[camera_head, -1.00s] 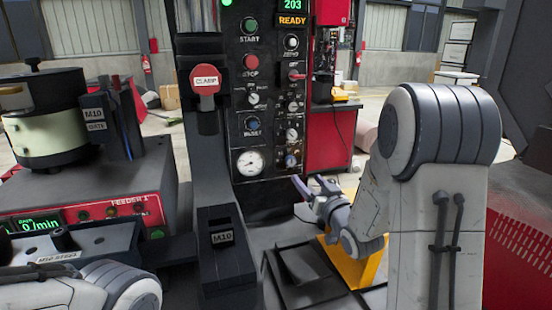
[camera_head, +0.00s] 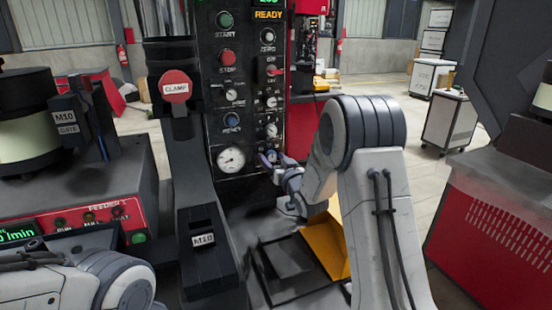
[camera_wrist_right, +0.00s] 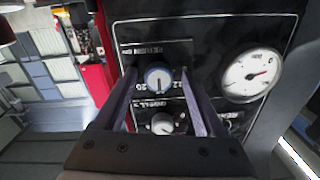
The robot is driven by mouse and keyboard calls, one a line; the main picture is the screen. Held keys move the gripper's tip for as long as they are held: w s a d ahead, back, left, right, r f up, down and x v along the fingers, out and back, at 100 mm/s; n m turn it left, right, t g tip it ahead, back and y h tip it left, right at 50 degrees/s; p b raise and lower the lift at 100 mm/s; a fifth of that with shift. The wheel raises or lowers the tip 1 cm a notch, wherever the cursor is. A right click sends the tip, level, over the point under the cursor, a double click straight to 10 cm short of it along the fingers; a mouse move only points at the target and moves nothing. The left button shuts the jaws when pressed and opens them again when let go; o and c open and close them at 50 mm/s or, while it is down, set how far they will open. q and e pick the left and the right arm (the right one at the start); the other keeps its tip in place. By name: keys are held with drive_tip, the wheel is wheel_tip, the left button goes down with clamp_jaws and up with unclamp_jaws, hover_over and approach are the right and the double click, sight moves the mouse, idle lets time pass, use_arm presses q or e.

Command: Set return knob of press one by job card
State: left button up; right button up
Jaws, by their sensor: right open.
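The press control panel (camera_head: 245,110) stands upright in the middle of the head view. A blue knob with a pale pointer line (camera_wrist_right: 158,78) is in the right wrist view, under a label that seems to read RETURN. My right gripper (camera_head: 268,160) is at the panel's lower right, by this knob. In the right wrist view my right gripper (camera_wrist_right: 160,85) is open, one finger on each side of the knob; contact is not clear. A smaller grey knob (camera_wrist_right: 162,124) lies nearer the palm. My left arm shows at lower left, its gripper out of view. I see no readable job card.
A round gauge (camera_head: 231,159) is left of the gripper. The red CLAMP button (camera_head: 175,86) stands on a dark column. A yellow bin (camera_head: 328,245) and black tray (camera_head: 290,268) lie below my right arm. The feeder (camera_head: 80,190) is at left.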

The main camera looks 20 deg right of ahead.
drive_tip(key=shift+d, duration=0.1)
clamp_jaws()
drive_tip(key=shift+d, duration=0.15)
drive_tip(key=shift+m, duration=0.3)
drive_tip(key=m+b, duration=0.1)
drive_tip(key=m, duration=0.2)
drive_tip(key=shift+f, duration=0.15)
drive_tip(key=m+b, duration=0.1)
drive_tip(key=m, duration=0.4)
drive_tip(key=shift+m, duration=0.4)
